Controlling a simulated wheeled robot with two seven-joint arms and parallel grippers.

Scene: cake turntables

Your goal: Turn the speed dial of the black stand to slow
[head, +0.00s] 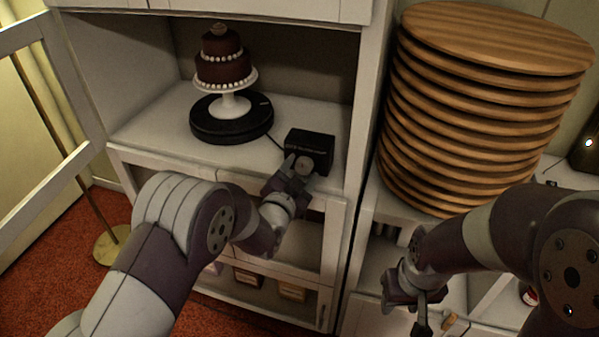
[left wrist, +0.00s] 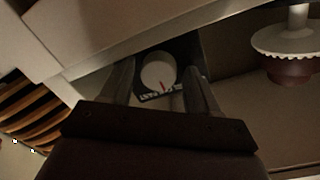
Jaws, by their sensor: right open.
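The black stand (head: 205,127) is a round turntable on the cabinet shelf, with a cable running to a black control box (head: 322,145). A round, light grey speed dial (head: 304,164) sits on the box's front. In the left wrist view the dial (left wrist: 158,71) shows a red pointer mark, with small print beside it that I cannot read. My left gripper (head: 296,172) is at the dial, its fingers (left wrist: 160,92) open on either side of it with visible gaps. My right gripper (head: 422,318) is open and empty at the lower right, away from the box.
A dark red tiered cake (head: 222,70) stands on a white pedestal (head: 232,103) on the turntable. A tall stack of wooden discs (head: 480,110) stands to the right. A cabinet divider (head: 362,130) is close to the box's right. Small boxes (head: 248,277) sit on the lower shelf.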

